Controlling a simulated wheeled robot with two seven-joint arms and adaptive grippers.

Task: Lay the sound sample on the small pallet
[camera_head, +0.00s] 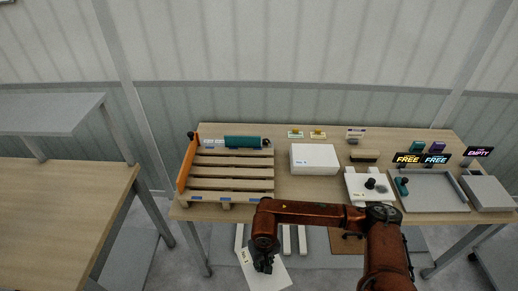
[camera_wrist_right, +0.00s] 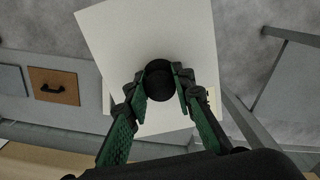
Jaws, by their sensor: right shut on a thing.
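The small pallet (camera_head: 230,184) lies on the left part of the table, with wooden slats and mostly bare. My right gripper (camera_head: 263,262) is low in front of the table's near edge, below and to the right of the pallet. It is shut on the black knob (camera_wrist_right: 159,80) of a flat white panel (camera_wrist_right: 120,50). The panel also shows in the head view (camera_head: 268,278), hanging tilted and clear of the table. My left gripper is not in view.
An orange bar (camera_head: 187,163) stands along the pallet's left side, and a teal roller (camera_head: 243,142) lies across its back. A white box (camera_head: 315,158), another white knobbed panel (camera_head: 356,190) and a grey tray (camera_head: 436,203) occupy the table to the right.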

